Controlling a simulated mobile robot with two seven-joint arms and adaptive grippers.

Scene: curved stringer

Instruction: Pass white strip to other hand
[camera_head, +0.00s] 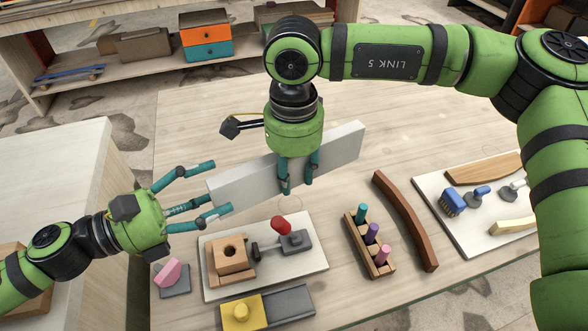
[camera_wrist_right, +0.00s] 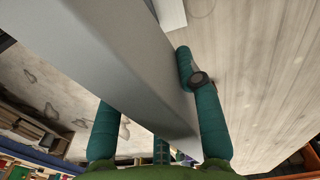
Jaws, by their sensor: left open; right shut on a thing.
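The white strip (camera_head: 343,147) is a long, flat, pale grey-white board, held on edge and slanting from lower left to upper right above the table in the head view. My right gripper (camera_head: 298,188) comes down from above and is shut on the strip near its middle. In the right wrist view the strip (camera_wrist_right: 120,70) runs between the teal fingers (camera_wrist_right: 158,110). My left gripper (camera_head: 212,187) is open at the strip's left end. One finger shows above that end and the other below it. I cannot tell whether they touch it.
Under the strip, a white board (camera_head: 318,262) holds a wooden block (camera_head: 230,258) and a red-handled tool (camera_head: 281,228). A peg rack (camera_head: 370,246) and a curved brown stringer (camera_head: 405,222) lie to the right. A tool tray (camera_head: 455,230) is further right. The table behind is clear.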

